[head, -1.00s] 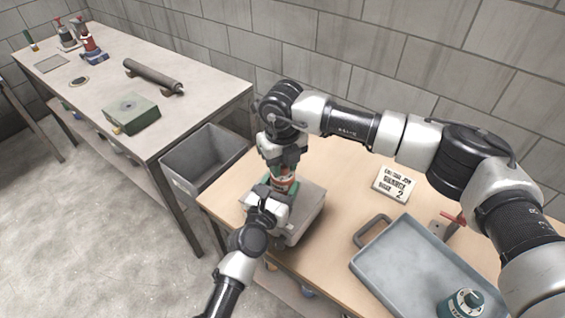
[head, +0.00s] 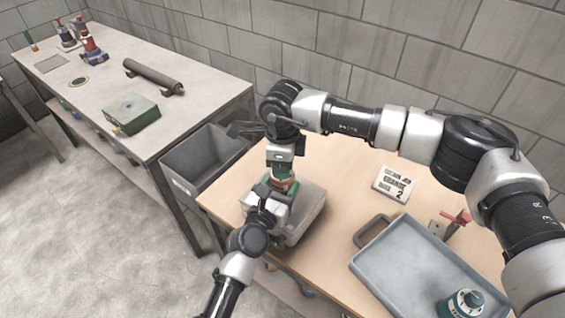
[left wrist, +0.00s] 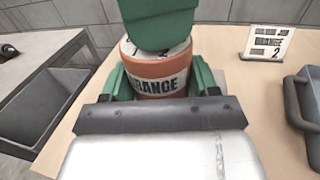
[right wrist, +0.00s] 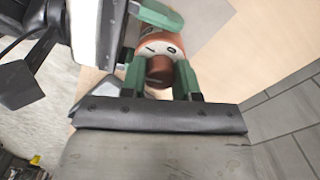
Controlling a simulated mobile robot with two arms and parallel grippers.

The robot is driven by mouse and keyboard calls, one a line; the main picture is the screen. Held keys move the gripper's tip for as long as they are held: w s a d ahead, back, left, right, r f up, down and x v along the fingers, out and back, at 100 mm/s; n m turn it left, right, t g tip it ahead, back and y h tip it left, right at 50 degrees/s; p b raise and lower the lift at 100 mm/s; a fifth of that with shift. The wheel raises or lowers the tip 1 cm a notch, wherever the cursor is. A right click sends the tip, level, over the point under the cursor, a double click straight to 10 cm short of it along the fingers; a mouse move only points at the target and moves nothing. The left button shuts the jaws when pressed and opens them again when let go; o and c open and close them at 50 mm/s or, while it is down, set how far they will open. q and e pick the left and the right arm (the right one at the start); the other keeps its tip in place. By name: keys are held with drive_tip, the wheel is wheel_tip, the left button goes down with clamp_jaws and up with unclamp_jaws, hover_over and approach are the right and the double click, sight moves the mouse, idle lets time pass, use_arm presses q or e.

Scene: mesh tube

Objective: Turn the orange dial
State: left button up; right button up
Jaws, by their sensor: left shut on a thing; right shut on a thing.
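The orange dial (head: 292,184) stands on a light grey box-like base (head: 305,215) on the wooden table, mostly hidden by my grippers. In the left wrist view its orange body (left wrist: 158,85) reads "ORANGE" below a white marked ring. My left gripper (left wrist: 158,82) is shut around this body from the side. My right gripper (right wrist: 160,72) comes from above and is shut on the dial's orange-brown knob (right wrist: 159,72). A card (head: 395,184) behind it reads "ORANGE" and "2"; its smaller text is unclear.
A blue-grey tray (head: 400,262) lies at the right with a teal dial (head: 462,303) on it. A red-handled fixture (head: 455,220) stands behind the tray. A grey bin (head: 185,175) sits left of the table. The table is clear around the card.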

use_arm(q)
drive_tip(key=shift+f, duration=0.1)
use_arm(e)
drive_tip(key=shift+r+n, duration=0.1)
drive_tip(key=shift+n, duration=1.5)
drive_tip(key=shift+w, duration=0.1)
drive_tip(key=o, duration=0.9)
drive_tip(key=shift+o, duration=0.2)
wheel_tip(320, 180, up, 12)
use_arm(q)
drive_tip(key=o, duration=1.1)
